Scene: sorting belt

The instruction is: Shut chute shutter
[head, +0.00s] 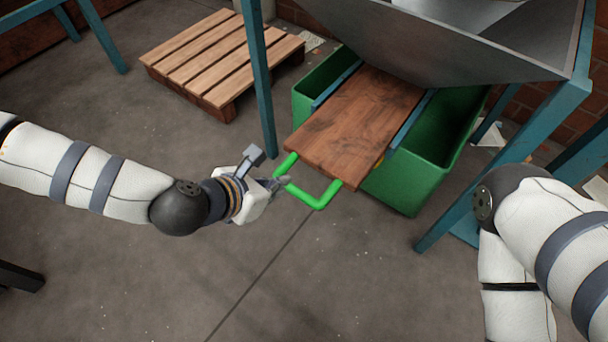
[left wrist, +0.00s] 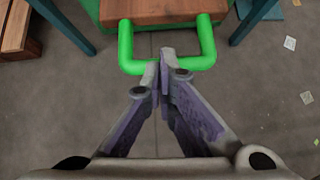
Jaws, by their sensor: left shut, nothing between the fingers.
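The chute shutter is a brown wooden board (head: 355,120) lying on blue rails under the grey metal hopper (head: 430,45). It sticks out toward me, and a green U-shaped handle (head: 322,205) is on its near end. My left gripper (head: 284,182) is at the left part of the handle. In the left wrist view the handle (left wrist: 203,62) spans ahead, and the shut, empty fingertips (left wrist: 163,62) are at its crossbar; I cannot tell whether they touch it. The board's end (left wrist: 165,10) shows beyond. My right arm shows at the right, but its gripper is out of view.
A green bin (head: 405,190) stands below the board. Blue posts (head: 260,85) of the frame stand at left and right. A wooden pallet (head: 215,65) lies at the back left. The floor in front of the handle is clear.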

